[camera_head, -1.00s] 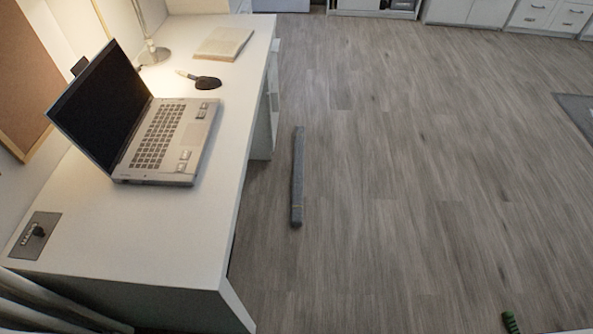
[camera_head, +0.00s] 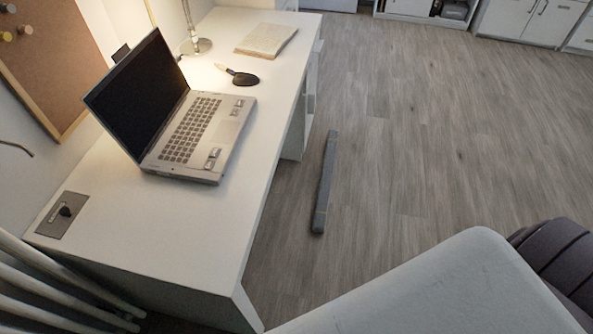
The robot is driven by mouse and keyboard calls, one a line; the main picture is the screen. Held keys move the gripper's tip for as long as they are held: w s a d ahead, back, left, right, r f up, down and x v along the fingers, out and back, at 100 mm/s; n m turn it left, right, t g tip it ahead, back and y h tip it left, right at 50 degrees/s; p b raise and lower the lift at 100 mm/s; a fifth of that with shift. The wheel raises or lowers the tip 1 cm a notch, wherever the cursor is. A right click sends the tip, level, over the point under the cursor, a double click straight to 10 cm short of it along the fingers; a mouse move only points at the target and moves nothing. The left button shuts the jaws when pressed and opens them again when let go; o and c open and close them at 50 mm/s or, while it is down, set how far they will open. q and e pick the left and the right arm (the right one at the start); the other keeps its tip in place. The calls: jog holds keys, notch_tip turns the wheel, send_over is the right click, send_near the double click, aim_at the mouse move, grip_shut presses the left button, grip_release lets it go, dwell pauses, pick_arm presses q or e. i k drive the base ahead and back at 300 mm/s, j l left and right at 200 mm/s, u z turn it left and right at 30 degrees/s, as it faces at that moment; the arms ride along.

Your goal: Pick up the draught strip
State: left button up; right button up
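The draught strip (camera_head: 326,182) is a long, narrow grey bar. It lies on the wooden floor just right of the white desk, running roughly away from me, with its near end around the level of the desk's front part. Nothing touches it. Neither of my grippers is in view. A large pale part at the bottom right, with a dark ribbed part beside it, appears to be my own arm; no fingers show.
White cabinets (camera_head: 525,20) stand at the back. Floor right of the strip is clear.

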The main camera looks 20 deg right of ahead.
aim_at(319, 225)
jog(key=i+l+u, duration=0.2)
jog(key=l+u, duration=0.3)
jog(key=l, duration=0.4)
jog(key=l+u, duration=0.45)
jog(key=l, duration=0.5)
